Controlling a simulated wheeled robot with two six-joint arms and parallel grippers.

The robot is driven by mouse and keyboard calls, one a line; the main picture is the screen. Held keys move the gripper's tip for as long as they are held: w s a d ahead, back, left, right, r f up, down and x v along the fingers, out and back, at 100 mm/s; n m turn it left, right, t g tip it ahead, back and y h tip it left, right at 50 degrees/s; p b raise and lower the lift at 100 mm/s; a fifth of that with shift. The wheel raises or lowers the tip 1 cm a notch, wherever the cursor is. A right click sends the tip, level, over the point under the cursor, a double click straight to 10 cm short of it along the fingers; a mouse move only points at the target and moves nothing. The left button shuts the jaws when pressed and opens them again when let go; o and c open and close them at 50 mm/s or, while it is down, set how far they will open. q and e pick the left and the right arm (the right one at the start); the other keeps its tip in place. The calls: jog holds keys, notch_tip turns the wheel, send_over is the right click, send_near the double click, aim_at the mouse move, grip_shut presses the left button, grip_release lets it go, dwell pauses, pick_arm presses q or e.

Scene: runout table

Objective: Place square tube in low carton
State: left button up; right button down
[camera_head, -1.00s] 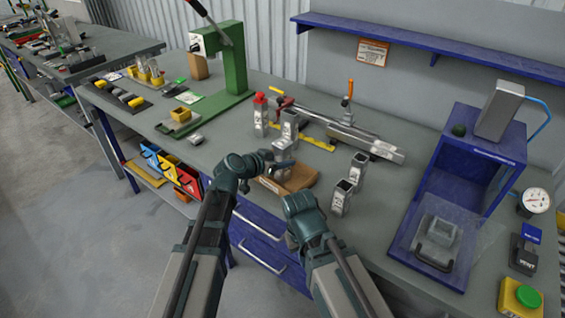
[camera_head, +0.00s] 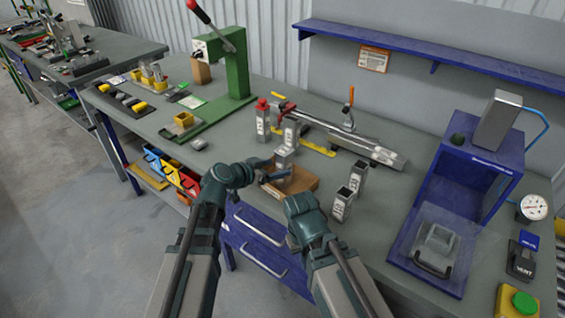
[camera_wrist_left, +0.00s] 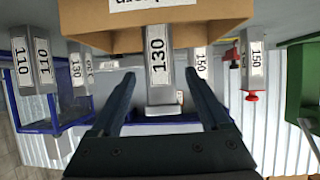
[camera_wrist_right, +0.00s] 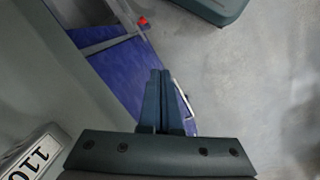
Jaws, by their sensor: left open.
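A square tube marked 130 (camera_wrist_left: 158,60) stands upright in the low brown carton (camera_head: 303,184); the tube also shows in the head view (camera_head: 284,157). The carton's near wall (camera_wrist_left: 200,12) hides the tube's foot in the left wrist view. My left gripper (camera_head: 275,175) is open, with its fingers (camera_wrist_left: 160,76) on either side of the tube and clear gaps showing. My right gripper (camera_wrist_right: 162,75) is shut and empty, low in front of the bench's edge; its fingers are hidden in the head view.
Two tubes (camera_head: 342,205) (camera_head: 358,179) stand right of the carton. A red-topped tube (camera_head: 262,118) and another tube (camera_head: 290,130) stand behind it. A long clamp fixture (camera_head: 350,138) lies behind, a blue press frame (camera_head: 470,165) stands right, and a green press (camera_head: 235,65) stands left.

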pick_arm(q)
jog(key=p+v, duration=0.2)
jog(key=v, duration=0.5)
jog(key=s+d+f+g+y, duration=0.3)
jog(key=s+d+f+g, duration=0.35)
jog(key=s+f, duration=0.35)
jog(key=s+a+f+n+g+y, duration=0.2)
jog(key=s+a+n+g+y, duration=0.1)
jog(key=s+y, duration=0.4)
jog(key=shift+s+a+n, duration=0.8)
jog(key=shift+s+a, duration=0.25)
jog(key=shift+a, duration=0.2)
